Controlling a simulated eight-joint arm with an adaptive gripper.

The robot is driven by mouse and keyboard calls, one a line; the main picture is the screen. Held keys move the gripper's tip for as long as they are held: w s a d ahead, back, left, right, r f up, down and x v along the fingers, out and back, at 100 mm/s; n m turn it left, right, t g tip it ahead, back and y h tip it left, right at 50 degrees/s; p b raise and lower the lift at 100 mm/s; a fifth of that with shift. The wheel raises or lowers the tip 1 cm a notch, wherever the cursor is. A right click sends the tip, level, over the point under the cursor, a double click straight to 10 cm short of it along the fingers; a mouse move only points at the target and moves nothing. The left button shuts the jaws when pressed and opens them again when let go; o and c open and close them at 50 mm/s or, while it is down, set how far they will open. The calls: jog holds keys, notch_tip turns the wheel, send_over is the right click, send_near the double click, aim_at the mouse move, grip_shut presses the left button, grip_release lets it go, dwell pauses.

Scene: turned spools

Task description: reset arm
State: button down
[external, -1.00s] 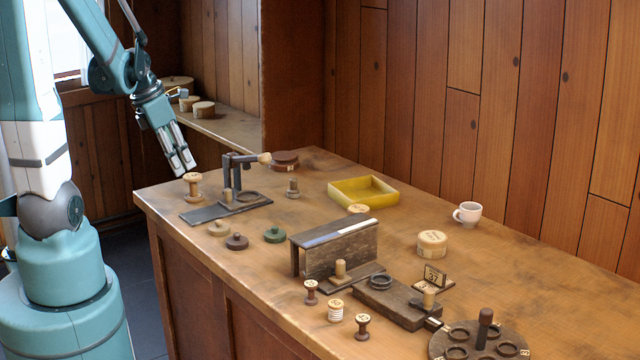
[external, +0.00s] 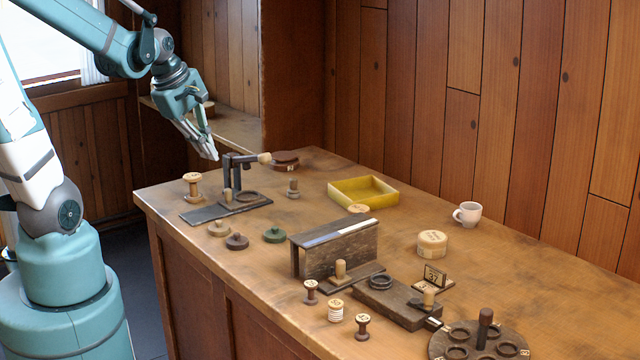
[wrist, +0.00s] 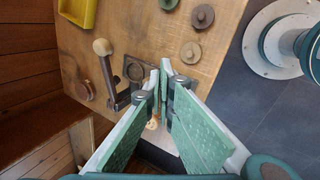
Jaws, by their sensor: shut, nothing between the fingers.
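My gripper (external: 209,152) is in the air over the far left end of the table, just above and left of the dark lever press (external: 233,177) with its pale knob. Its fingers are shut and empty. In the wrist view the gripper (wrist: 160,66) points down towards the press, whose round-knobbed lever (wrist: 105,62) lies to its left. A wooden spool (external: 193,186) stands upright on the table below my gripper. In the wrist view the fingers hide part of the press and the table edge.
The table holds a yellow tray (external: 362,192), a white cup (external: 467,213), a dark stand (external: 335,250), a round dark carousel (external: 480,343), several small spools and knobbed discs. A ledge (external: 235,126) and panelled walls lie behind. The space above the table is mostly clear.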

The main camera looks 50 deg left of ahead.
jog(key=s+d+r+m+t, duration=0.1)
jog(key=s+d+r+m, duration=0.1)
jog(key=d+m, duration=0.5)
jog(key=s+d+r+m+t, duration=0.1)
jog(key=d+r+m, duration=0.4)
jog(key=m, duration=0.8)
jog(key=shift+s+d, duration=0.4)
jog(key=shift+d, duration=1.3)
